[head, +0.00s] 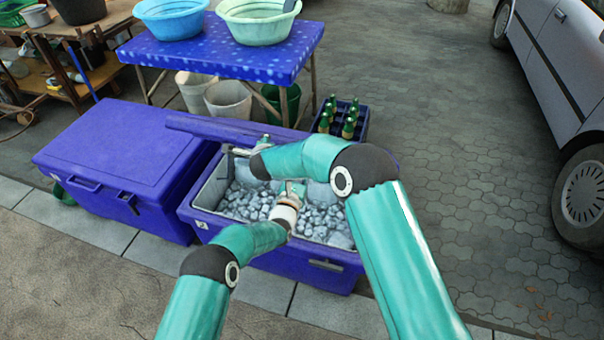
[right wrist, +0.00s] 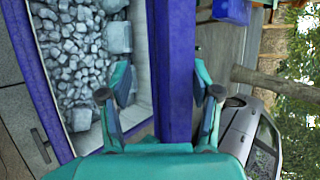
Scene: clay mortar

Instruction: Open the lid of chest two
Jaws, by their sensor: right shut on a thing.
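The right-hand blue chest (head: 325,278) is open and filled with ice chunks. Its lid (head: 205,126) stands raised along the back edge, seen nearly edge-on. My right gripper (head: 252,148) is at that lid; in the right wrist view its fingers (right wrist: 162,95) are on either side of the lid (right wrist: 175,60), shut on it. My left gripper (head: 291,188) is over the ice inside the chest, and its fingers are too small and hidden to judge. The left-hand blue chest (head: 110,150) is closed, with its lid flat.
A blue spotted table (head: 230,58) with two basins stands behind the chests, with buckets (head: 228,100) under it. A bottle crate (head: 341,120) is behind the open chest. A car (head: 560,70) is at the right. Paving between is clear.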

